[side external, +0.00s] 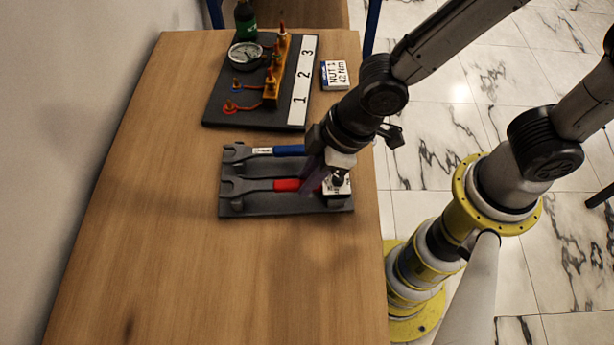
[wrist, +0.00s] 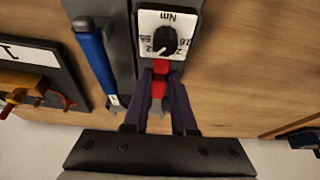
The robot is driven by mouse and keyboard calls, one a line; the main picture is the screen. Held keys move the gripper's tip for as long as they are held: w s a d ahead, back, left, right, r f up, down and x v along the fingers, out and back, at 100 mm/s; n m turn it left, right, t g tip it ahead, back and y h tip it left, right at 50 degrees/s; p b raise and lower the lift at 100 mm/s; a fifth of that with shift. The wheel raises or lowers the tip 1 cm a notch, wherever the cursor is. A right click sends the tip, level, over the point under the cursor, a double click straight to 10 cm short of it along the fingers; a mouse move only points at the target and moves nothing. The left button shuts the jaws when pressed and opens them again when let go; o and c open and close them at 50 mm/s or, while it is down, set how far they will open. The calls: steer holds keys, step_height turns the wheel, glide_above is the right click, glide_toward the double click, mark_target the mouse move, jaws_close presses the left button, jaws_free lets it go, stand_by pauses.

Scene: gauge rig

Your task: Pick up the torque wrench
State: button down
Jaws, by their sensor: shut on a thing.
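The red-handled wrench (side external: 286,185) lies along the dark tray (side external: 290,204), its grey open-ended head at the left. A white dial box (side external: 343,191) with a black knob and "Nm" marking sits at its right end; I cannot tell whether it is part of the wrench. My gripper (side external: 311,182) is shut on the red handle; in the wrist view the red part (wrist: 159,84) shows between its dark fingers.
Behind the tray is a dark board (side external: 225,105) with a round gauge (side external: 245,55), a brass manifold (side external: 272,85) and a strip numbered 1 to 3. A card (side external: 335,75) reading "NUT 1 42 Nm" lies beside it. The near table (side external: 210,280) is clear.

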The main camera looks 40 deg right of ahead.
mark_target(296, 183)
steer(key=shift+a+r, duration=0.1)
steer(key=shift+r, duration=0.5)
step_height(296, 183, up, 2)
steer(key=shift+r, duration=0.25)
steer(key=s+d+r, duration=0.1)
steer(key=r, duration=0.1)
steer(key=s+d+r, duration=0.2)
steer(key=r, duration=0.1)
steer(key=shift+s+d+r, duration=0.2)
steer(key=shift+d+r, duration=0.1)
steer(key=shift+d, duration=0.1)
steer(key=s+d+r, duration=0.3)
steer(key=s+d, duration=0.3)
steer(key=shift+d+r, duration=0.25)
steer(key=shift+r, duration=0.1)
steer(key=shift+s, duration=0.1)
steer(key=c, duration=1.4)
jaws_free()
steer(key=shift+c, duration=0.2)
jaws_close()
